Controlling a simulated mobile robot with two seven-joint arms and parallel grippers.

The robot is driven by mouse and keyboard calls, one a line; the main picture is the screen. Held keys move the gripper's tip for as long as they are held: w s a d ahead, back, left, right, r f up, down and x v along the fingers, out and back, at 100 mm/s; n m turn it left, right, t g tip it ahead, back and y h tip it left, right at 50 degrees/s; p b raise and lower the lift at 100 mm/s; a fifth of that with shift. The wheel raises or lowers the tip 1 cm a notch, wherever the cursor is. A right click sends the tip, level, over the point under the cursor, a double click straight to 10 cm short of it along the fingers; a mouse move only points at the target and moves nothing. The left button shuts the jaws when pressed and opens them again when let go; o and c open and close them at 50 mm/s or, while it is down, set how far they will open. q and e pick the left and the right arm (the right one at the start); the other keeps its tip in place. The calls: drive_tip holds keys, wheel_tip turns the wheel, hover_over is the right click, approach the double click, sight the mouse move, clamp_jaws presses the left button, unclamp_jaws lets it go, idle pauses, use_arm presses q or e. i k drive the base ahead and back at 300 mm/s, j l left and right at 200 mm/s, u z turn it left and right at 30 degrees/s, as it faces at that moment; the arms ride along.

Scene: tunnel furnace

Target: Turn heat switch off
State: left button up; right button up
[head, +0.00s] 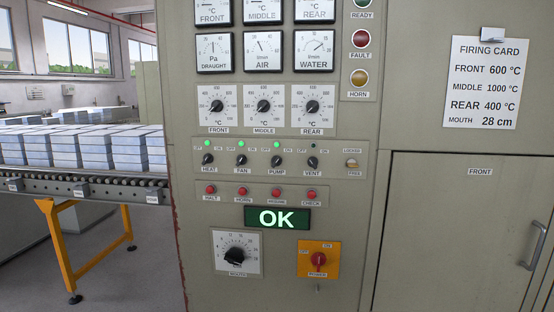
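The heat switch (208,160) is a small black rotary knob at the left end of a row of switches on the grey-green control panel. A label reading HEAT sits under it, with small position labels above. The green lamp (207,143) above it is lit. The exact direction of its pointer is too small to tell. Neither of my grippers shows in the head view.
Fan (241,160), pump (276,160) and vent (312,162) switches stand close to the right; the vent lamp is dark. Red push buttons (210,190) and a green OK display (277,218) sit below. A roller conveyor (95,186) with pale blocks lies left.

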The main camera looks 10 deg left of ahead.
sight(207, 159)
drive_tip(key=i+j+u, duration=0.1)
drive_tip(key=u, duration=0.65)
